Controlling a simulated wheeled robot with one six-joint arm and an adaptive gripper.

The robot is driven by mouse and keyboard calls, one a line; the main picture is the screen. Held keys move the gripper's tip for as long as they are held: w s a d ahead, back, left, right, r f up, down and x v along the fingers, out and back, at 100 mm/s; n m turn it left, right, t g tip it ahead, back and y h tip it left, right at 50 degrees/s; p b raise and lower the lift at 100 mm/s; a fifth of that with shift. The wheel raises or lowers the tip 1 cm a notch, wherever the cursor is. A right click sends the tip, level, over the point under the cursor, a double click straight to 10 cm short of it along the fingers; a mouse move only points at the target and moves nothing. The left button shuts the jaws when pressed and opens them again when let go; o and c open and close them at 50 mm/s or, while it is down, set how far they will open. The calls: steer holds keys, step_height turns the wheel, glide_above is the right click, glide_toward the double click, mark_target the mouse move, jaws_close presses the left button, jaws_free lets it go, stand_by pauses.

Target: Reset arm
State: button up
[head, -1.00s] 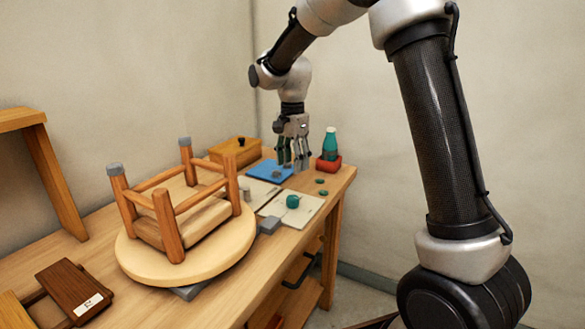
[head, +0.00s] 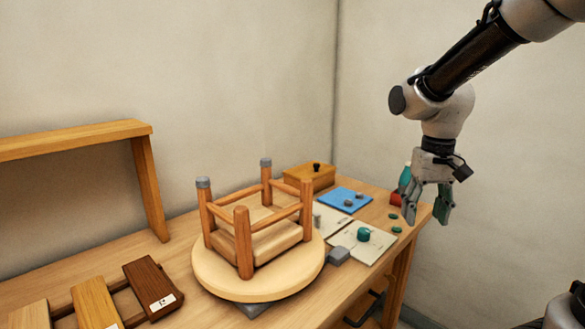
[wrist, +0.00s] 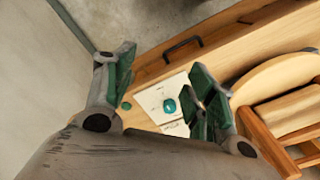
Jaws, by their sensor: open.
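My gripper (head: 428,212) is open and empty, raised above the right end of the workbench (head: 185,270) with its fingers pointing down. In the wrist view my gripper (wrist: 165,90) shows its fingers spread apart, with nothing between them but the bench below.
A pale card (head: 378,247) bears a round teal object (head: 364,234). A wooden box (head: 310,178) stands behind. Wood samples (head: 153,285) lie at the front left, below a wooden shelf (head: 75,140). Floor shows beyond the bench edge.

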steer(key=s+d+r+t, duration=0.2)
steer(key=s+d+r, duration=0.1)
steer(key=s, duration=0.4)
steer(key=s+d+r+t, duration=0.2)
steer(key=s+d, duration=0.2)
steer(key=s, duration=0.4)
steer(key=shift+r, duration=0.4)
steer(key=shift+s+d, duration=0.1)
